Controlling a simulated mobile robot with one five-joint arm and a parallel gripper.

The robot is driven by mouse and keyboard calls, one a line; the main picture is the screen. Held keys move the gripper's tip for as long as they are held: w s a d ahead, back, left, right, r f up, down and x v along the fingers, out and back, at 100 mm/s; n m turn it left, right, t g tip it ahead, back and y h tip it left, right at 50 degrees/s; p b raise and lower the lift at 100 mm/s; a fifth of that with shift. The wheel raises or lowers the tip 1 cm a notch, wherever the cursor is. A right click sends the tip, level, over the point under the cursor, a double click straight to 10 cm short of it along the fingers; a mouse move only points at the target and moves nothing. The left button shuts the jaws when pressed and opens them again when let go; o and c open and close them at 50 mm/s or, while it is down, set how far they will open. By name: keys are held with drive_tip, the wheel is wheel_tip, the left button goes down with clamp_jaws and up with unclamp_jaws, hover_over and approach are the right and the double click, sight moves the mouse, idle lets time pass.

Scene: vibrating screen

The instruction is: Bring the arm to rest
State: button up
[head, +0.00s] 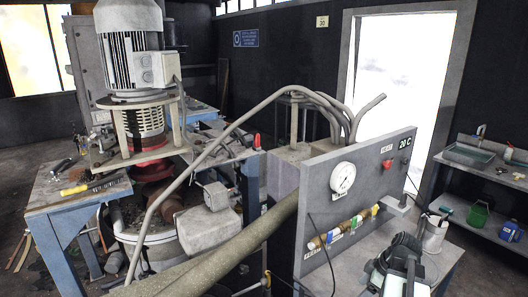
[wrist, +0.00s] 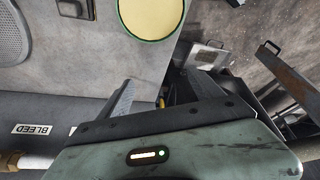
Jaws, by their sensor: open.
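My gripper (wrist: 155,88) shows in the wrist view, its two dark fingers apart with nothing between them. A "BLEED" label (wrist: 31,130) appears upside down at the lower left. In the head view, part of my arm (head: 400,265) shows at the lower right, in front of the gauge panel (head: 320,200). The fingertips cannot be made out there.
The panel carries a white gauge (head: 343,177), a red button (head: 387,164), a "20 C" display (head: 405,143) and a row of coloured valves (head: 345,227). A large motor (head: 132,55) stands at left. A workbench (head: 75,195) holds tools. Bent pipes (head: 330,105) rise behind the panel.

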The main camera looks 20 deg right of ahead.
drive_tip(key=w+a+m+g+h, duration=0.1)
drive_tip(key=w+a+m, duration=0.1)
drive_tip(key=a, duration=0.9)
drive_tip(key=w+a+f+m+g+h, duration=0.1)
drive_tip(key=w+a+m, duration=0.2)
drive_tip(key=a, duration=0.8)
drive_tip(key=w+a+m+g, duration=0.1)
drive_tip(key=w+a+m, duration=0.1)
drive_tip(key=a, duration=1)
drive_tip(key=shift+w+f+m+h, duration=0.15)
drive_tip(key=shift+f+m+h, duration=0.2)
drive_tip(key=shift+m, duration=0.45)
